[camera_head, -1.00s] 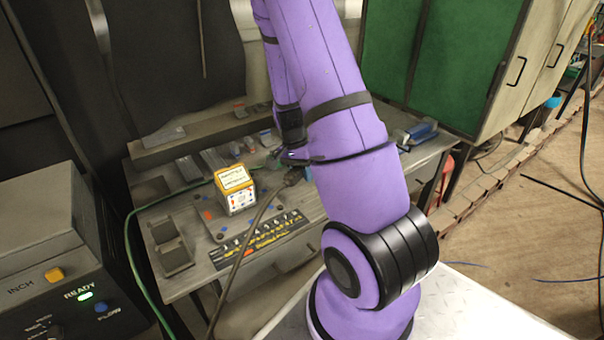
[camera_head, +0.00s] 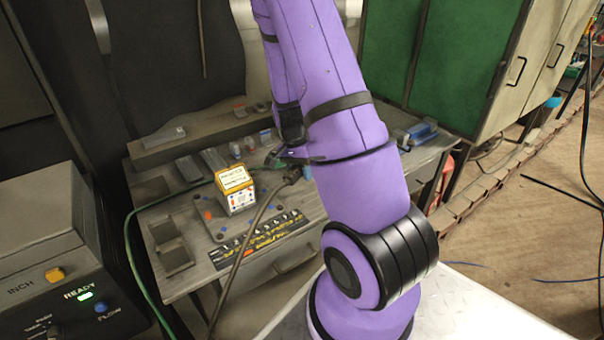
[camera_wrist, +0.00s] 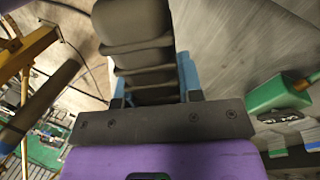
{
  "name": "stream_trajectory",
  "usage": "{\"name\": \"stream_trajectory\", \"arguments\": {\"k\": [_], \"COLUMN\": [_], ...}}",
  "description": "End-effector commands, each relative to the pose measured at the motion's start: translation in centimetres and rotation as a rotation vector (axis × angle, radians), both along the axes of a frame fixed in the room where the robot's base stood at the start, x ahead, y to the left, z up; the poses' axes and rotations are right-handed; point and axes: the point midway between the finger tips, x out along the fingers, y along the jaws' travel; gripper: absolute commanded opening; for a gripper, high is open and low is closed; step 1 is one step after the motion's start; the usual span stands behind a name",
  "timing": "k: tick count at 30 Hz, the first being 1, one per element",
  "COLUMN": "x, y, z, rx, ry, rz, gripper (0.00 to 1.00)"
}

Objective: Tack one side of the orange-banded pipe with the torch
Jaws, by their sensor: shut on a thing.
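My gripper (camera_wrist: 153,84) is shut on a dark ribbed handle, which I take to be the torch (camera_wrist: 140,40). Blue finger pads show on both sides of the handle in the wrist view. The torch's tip is out of that view. In the head view my arm hides most of the gripper, which is over the back of the workbench (camera_head: 195,278). I cannot pick out the orange-banded pipe with certainty in either view. I cannot tell whether the torch touches anything.
A yellow-and-white box (camera_head: 235,190) stands on the bench behind a numbered strip (camera_head: 262,238). A dark cable (camera_head: 245,243) and a green hose (camera_head: 133,262) trail off the bench front. A machine with a lit READY lamp (camera_head: 86,295) stands at left. Green panels (camera_head: 465,55) stand behind.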

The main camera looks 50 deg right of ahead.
Motion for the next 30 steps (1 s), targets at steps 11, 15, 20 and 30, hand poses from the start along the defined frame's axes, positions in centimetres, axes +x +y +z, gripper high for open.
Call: {"name": "stream_trajectory", "arguments": {"k": [11, 15, 20, 30], "x": [0.2, 0.3, 0.4, 0.5], "y": [0.7, 1.0, 1.3, 1.9], "z": [2.5, 3.4, 4.4, 6.5], "rx": [-0.001, -0.001, -0.001, -0.001], "ry": [-0.002, -0.001, -0.002, -0.002], "rz": [0.001, -0.001, 0.000, 0.000], "gripper": [0.10, 0.10, 0.10, 0.10]}}
